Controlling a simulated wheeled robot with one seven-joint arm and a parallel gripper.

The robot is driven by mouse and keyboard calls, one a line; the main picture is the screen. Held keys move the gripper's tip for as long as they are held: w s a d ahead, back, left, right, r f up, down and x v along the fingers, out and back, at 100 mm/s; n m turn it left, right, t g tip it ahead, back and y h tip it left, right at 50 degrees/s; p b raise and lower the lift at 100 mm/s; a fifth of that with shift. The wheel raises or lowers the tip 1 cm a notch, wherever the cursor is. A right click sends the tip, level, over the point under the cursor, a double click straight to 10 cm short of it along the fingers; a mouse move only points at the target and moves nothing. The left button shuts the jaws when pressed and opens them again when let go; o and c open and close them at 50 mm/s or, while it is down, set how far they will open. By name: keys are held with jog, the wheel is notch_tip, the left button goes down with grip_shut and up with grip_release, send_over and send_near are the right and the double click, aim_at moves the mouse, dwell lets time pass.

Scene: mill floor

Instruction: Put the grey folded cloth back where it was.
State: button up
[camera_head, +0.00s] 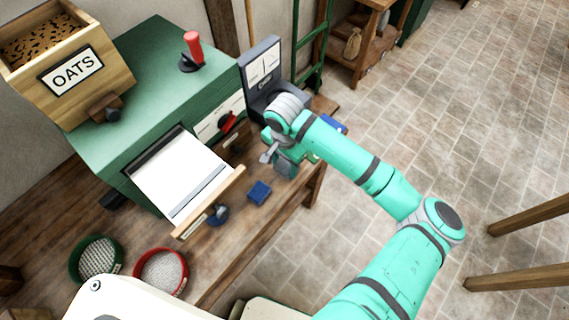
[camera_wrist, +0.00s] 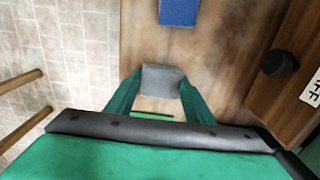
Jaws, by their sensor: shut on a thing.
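The grey folded cloth (camera_wrist: 161,82) is a small block-like bundle in the wrist view. It sits between the two green fingers of my gripper (camera_wrist: 160,98), which is shut on it. The wooden bench top lies under it, and I cannot tell whether the cloth touches the bench. In the head view my gripper (camera_head: 285,168) is over the right part of the bench (camera_head: 285,208), to the right of the open drawer. There the cloth is hard to make out against the gripper.
A blue block (camera_head: 259,192) lies on the bench near my gripper; it also shows in the wrist view (camera_wrist: 180,12). The white drawer (camera_head: 182,172) of the green mill (camera_head: 150,70) juts out, with a dark knob (camera_head: 217,214). Green (camera_head: 97,258) and red (camera_head: 160,270) sieves stand at lower left.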

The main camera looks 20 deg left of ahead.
aim_at(284, 166)
jog(key=shift+f, duration=0.15)
jog(key=o, duration=0.9)
notch_tip(284, 166, up, 12)
jog(key=shift+r, duration=0.2)
